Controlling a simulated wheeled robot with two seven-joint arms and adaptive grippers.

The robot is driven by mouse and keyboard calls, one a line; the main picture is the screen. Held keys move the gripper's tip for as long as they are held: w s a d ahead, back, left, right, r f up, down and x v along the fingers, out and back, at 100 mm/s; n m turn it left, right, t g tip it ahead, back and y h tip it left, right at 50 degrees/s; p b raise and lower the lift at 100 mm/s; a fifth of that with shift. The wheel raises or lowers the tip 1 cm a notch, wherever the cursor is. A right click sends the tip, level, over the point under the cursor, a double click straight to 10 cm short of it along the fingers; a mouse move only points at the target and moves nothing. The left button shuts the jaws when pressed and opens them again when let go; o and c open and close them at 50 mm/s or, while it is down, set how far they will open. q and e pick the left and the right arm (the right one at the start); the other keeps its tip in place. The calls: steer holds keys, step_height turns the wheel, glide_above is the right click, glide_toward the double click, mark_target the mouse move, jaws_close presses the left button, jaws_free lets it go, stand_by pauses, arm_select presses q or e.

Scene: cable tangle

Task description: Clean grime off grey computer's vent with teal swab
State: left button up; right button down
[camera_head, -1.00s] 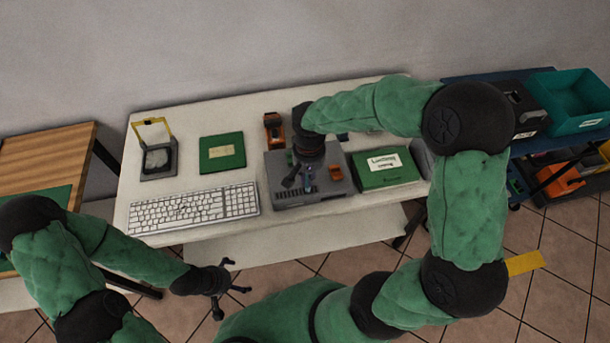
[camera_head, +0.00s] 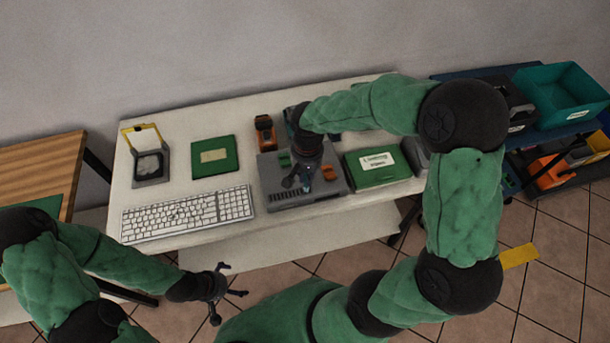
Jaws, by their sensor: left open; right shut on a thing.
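The grey computer (camera_head: 333,189) lies on the white table, with vent slots (camera_head: 290,198) along its front left edge. My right gripper (camera_head: 303,182) points down over the computer's top, close to the vent, and is shut on a thin thing. That thing is mostly hidden by the fingers; a small blue-grey bit shows, and I cannot make out the teal swab clearly. I cannot tell whether it touches the vent. Grime is too small to see. My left gripper (camera_head: 222,292) is open and empty in front of the table, below the keyboard.
A white keyboard (camera_head: 187,213), a green box (camera_head: 213,157) and a yellow-framed grey device (camera_head: 148,163) are left of the computer. A green labelled box (camera_head: 377,166) stands close on its right. An orange-black object (camera_head: 265,132) is behind. A teal bin (camera_head: 562,98) is far right.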

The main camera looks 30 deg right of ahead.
steer(key=shift+d, duration=0.1)
steer(key=shift+s+d, duration=0.2)
steer(key=shift+d, duration=0.35)
steer(key=shift+r, duration=0.15)
step_height(320, 180, up, 7)
steer(key=p, duration=0.5)
stand_by(0.7)
